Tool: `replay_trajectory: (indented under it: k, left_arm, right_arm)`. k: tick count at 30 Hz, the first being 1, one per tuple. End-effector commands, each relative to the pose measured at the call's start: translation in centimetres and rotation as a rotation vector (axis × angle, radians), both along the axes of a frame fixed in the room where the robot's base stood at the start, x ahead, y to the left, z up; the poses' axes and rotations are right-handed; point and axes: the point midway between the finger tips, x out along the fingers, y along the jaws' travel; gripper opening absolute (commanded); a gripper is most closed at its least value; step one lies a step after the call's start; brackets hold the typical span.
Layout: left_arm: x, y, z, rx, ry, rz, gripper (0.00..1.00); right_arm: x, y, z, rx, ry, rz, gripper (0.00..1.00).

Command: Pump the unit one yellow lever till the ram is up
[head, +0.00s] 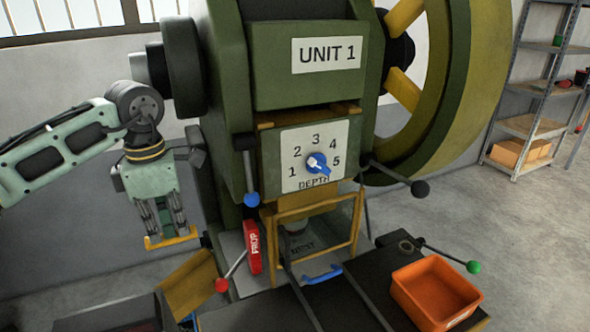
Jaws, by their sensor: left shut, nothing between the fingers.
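The green press is marked UNIT 1 (326,55). A yellow bar (172,239), which looks like the yellow lever, lies at the press's lower left. My left gripper (166,229) points down with its fingers shut and empty. Its fingertips are right at the bar and overlap it in the picture; I cannot tell whether they press on it. The ram is not clearly seen behind the yellow guard frame (355,225), so its height cannot be told. My right gripper is not in view.
A depth dial (317,163) has a blue knob. Levers with blue (251,199), black (420,189), red (222,285) and green (473,267) balls stick out. A red PROP block (252,247) stands beside the guard. An orange bin (436,292) sits at right.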

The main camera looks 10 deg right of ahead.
Motion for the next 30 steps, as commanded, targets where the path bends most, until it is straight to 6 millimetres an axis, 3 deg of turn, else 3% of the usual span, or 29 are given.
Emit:
replay_trajectory:
  k: [4, 8, 23, 30]
  left_arm:
    - [1.2, 0.4, -1.8, 0.003, 0.006, 0.004, 0.0]
    - [1.5, 0.5, -2.0, 0.002, 0.005, 0.001, 0.0]
    - [-0.4, -0.1, 0.7, 0.002, 0.001, 0.003, 0.0]
    - [-2.0, -0.5, 3.6, 0.001, -0.003, 0.002, 0.0]
  right_arm:
    - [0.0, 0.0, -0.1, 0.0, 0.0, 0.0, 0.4]
    - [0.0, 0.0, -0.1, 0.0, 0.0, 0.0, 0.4]
    - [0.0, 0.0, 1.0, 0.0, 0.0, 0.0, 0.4]
    - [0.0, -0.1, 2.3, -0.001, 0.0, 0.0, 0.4]
